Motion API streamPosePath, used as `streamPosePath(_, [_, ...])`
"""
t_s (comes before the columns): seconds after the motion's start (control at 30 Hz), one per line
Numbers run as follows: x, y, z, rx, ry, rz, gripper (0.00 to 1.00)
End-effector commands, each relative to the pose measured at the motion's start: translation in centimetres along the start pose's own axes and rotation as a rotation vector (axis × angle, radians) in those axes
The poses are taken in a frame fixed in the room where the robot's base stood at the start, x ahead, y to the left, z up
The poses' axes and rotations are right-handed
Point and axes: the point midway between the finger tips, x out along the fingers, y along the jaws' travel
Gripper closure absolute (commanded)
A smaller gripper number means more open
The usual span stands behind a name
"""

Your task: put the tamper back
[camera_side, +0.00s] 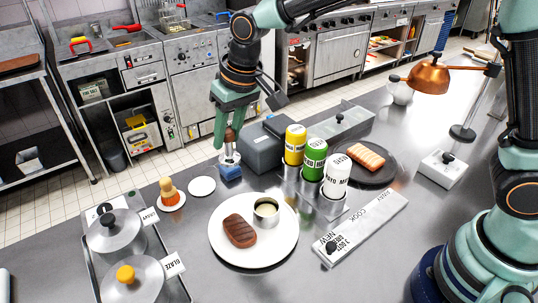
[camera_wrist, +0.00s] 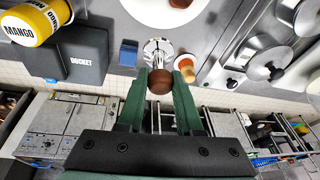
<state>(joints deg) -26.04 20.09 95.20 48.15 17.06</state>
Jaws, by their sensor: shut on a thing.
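The tamper (camera_side: 230,136) has a brown wooden handle and a shiny metal foot. My gripper (camera_side: 229,128) is shut on its handle and holds it about upright, foot down. In the wrist view the handle (camera_wrist: 160,82) sits between the green fingers, with the metal foot (camera_wrist: 157,47) beyond it. In the side view the foot appears just above and behind a small blue block (camera_side: 230,173); I cannot tell whether it touches anything. A bare white disc (camera_side: 202,187) lies to the left of the block.
The white plate (camera_side: 225,255) carries a steak (camera_side: 240,231) and a metal ring (camera_side: 266,210). A grey box (camera_side: 262,150) and several bottles (camera_side: 314,160) stand right of the tamper. Lidded pots (camera_side: 114,231) stand front left.

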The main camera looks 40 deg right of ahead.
Motion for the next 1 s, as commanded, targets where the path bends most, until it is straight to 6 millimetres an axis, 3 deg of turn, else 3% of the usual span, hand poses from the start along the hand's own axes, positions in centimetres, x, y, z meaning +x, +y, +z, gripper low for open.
streamPosePath(0.2, [-0.6, -1.0, -4.8, -0.005, 0.001, 0.002, 1.0])
streamPosePath(0.5, [-1.5, -1.9, -9.7, -0.013, 0.001, 0.005, 1.0])
streamPosePath(0.73, [-2.0, -2.1, -11.9, -0.018, 0.002, 0.006, 1.0])
streamPosePath(1.0, [-1.6, -2.1, -12.3, -0.021, 0.0, 0.008, 1.0])
